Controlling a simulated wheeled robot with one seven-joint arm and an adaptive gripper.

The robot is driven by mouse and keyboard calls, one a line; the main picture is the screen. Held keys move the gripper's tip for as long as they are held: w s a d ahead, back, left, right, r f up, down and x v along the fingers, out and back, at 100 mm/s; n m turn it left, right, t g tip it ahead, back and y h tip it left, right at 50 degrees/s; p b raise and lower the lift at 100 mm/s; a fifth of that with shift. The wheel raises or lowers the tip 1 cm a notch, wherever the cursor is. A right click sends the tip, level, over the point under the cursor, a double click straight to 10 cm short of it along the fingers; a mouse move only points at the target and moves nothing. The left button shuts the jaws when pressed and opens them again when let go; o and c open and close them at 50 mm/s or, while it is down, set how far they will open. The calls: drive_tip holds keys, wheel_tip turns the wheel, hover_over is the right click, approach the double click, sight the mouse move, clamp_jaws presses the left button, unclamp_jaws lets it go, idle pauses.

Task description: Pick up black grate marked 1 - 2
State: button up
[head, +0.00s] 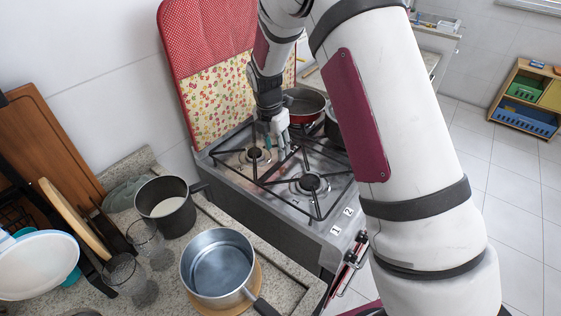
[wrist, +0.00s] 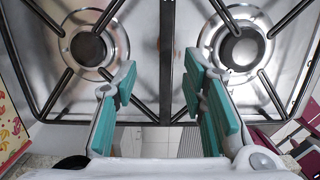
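The black grate (head: 316,207) lies on the steel stove top (head: 330,232), over two burners in the head view. The white labels 1 and 2 (head: 341,221) are on the stove's edge near it. In the wrist view, the grate's dark middle bars (wrist: 167,60) run upright between my fingers, with more bars reaching over a burner on each side. My gripper (wrist: 160,80) is open, with one teal-padded finger on each side of the middle bars and a gap to them. In the head view my gripper (head: 280,142) is low over the grate. Whether the fingertips touch the stove is unclear.
A red pan (head: 304,104) stands on the stove behind my gripper. A steel pot (head: 218,262), a dark pot (head: 166,207) and glasses (head: 123,270) crowd the counter at left. A red patterned cover (head: 205,60) stands upright behind the stove.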

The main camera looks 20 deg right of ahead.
drive_tip(key=shift+d+f+p, duration=0.2)
drive_tip(key=shift+d+f, duration=0.05)
drive_tip(key=shift+f, duration=0.9)
drive_tip(key=shift+d+f+p, duration=0.25)
drive_tip(key=shift+f, duration=0.85)
drive_tip(key=shift+d+f+p, duration=0.2)
drive_tip(key=shift+d+f, duration=0.05)
drive_tip(key=shift+f, duration=0.9)
clamp_jaws()
